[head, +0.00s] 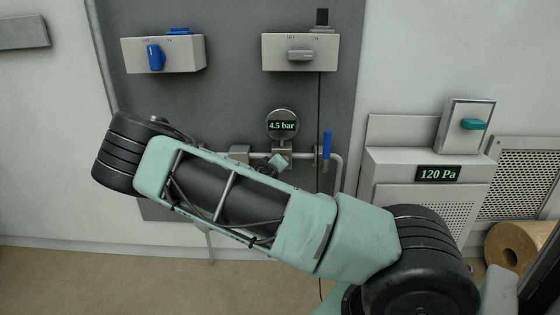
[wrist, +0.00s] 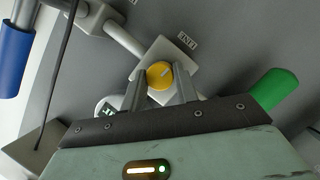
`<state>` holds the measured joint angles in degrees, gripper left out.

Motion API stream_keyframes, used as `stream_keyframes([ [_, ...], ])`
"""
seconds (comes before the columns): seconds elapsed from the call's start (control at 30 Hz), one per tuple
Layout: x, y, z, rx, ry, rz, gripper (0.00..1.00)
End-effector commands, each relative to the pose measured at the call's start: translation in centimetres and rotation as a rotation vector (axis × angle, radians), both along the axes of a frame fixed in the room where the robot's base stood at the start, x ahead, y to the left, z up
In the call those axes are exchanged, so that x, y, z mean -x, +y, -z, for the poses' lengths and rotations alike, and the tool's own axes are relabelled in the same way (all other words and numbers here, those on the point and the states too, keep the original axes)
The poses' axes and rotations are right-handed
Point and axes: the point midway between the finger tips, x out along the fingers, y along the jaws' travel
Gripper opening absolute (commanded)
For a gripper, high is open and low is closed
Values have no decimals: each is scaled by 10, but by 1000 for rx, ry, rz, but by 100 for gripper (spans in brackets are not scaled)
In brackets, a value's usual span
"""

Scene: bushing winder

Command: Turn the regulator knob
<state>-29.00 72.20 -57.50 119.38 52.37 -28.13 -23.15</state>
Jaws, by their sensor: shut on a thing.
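The regulator knob (wrist: 159,76) is round and yellow with a short mark on its face. It sits on a grey regulator body (wrist: 165,54) in the wrist view. My gripper (wrist: 161,81) has one finger on each side of the knob and is shut on it. In the head view my arm hides the knob and most of my gripper. The round gauge (head: 282,125) above the pipe reads 4.5 bar there.
A blue lever (head: 327,145) stands on the pipe right of the gauge. A green handle (wrist: 275,89) is close right of my gripper. Two switch boxes (head: 180,54) (head: 301,52) hang above. A cabinet with a 120 Pa display (head: 438,174) stands at right.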

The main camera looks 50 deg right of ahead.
Motion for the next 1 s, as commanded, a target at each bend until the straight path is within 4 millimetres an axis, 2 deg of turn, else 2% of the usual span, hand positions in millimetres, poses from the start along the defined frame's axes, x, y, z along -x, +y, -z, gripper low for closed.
stream_keyframes([
  [0.57, 1, 0, 1, -22, -22, 2, 7],
  [0.6, 1, -1, 2, -22, -22, 2, 38],
  [0.67, 1, 0, 1, -22, -22, 2, 52],
  [1.0, 1, 3, -1, -20, -22, 0, 52],
])
